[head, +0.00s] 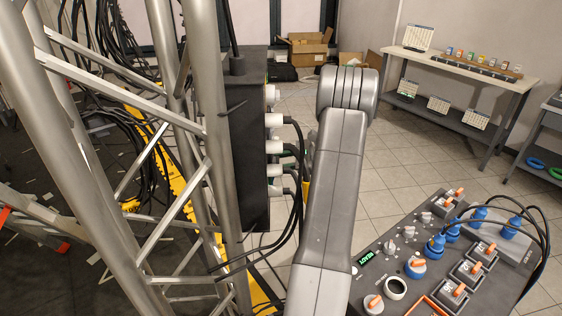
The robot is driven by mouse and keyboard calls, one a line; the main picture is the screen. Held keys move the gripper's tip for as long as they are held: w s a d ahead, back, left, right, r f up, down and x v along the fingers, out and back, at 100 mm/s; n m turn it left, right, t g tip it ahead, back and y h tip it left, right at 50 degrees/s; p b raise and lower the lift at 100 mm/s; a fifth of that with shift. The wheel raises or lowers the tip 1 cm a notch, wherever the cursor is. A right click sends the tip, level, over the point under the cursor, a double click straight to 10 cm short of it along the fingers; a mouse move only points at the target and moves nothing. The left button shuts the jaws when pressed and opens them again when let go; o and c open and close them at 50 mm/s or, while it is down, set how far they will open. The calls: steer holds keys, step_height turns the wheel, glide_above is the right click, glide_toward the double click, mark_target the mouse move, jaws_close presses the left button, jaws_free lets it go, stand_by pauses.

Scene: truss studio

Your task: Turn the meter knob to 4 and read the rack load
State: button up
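A grey control panel (388,268) stands at the lower right. Its small green display (367,257) seems to read READY. One blue and white knob with an orange pointer (415,267) and a white knob with an orange pointer (373,303) sit near its front. Several small pale knobs (408,232) run in a row behind. Which one is the meter knob, and the numbers around the knobs, are too small to tell. My grey arm rises through the middle, just left of the panel. My gripper is out of view.
Blue plugs (480,214) with black cables stand on the panel's far right, near several orange-handled switches (487,250). A metal truss (205,130) with a black box (248,150) and cables fills the left. A bench (465,68) stands at back right. Tiled floor between is clear.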

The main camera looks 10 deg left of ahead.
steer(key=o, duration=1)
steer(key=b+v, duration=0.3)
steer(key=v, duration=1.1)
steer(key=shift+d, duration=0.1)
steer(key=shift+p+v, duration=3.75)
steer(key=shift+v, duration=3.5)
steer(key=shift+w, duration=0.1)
